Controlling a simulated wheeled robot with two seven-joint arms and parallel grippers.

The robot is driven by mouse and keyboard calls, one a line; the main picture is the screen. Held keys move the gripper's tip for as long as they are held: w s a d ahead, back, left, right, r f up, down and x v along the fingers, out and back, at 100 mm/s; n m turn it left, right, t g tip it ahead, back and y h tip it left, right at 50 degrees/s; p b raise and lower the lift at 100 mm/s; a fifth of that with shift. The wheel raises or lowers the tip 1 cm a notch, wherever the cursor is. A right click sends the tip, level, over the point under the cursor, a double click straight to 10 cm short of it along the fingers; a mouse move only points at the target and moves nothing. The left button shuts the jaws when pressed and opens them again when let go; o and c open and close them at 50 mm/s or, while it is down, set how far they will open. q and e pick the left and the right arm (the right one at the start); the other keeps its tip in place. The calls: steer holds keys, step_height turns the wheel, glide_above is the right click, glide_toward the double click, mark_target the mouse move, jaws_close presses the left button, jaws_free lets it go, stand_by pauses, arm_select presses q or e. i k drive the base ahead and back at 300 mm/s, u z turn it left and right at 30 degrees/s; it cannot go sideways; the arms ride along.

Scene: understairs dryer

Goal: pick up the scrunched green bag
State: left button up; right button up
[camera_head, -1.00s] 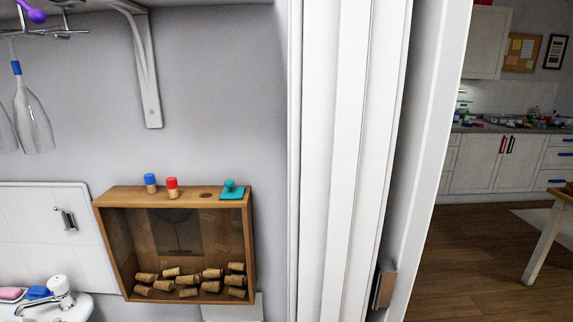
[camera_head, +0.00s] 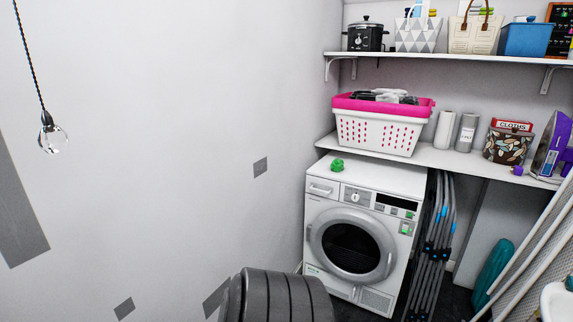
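A small scrunched green bag (camera_head: 337,165) sits on the white top of the dryer (camera_head: 365,172), towards its back left. It is a little lump, apart from other things. Neither of my grippers shows in the head view, so I cannot see what they hold.
A shelf (camera_head: 450,160) behind the dryer bears a white and pink laundry basket (camera_head: 380,128), paper rolls (camera_head: 445,130) and a cloths tin (camera_head: 508,142). A higher shelf (camera_head: 440,58) bears more baskets. A folded airer (camera_head: 432,250) stands right of the dryer. A ribbed dark grey object (camera_head: 278,297) is in front.

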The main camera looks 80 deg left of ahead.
mark_target(338, 166)
steer(key=u, duration=2.05)
steer(key=i, duration=0.7)
steer(key=z, duration=0.55)
steer(key=i, duration=1.75)
steer(key=u, duration=0.2)
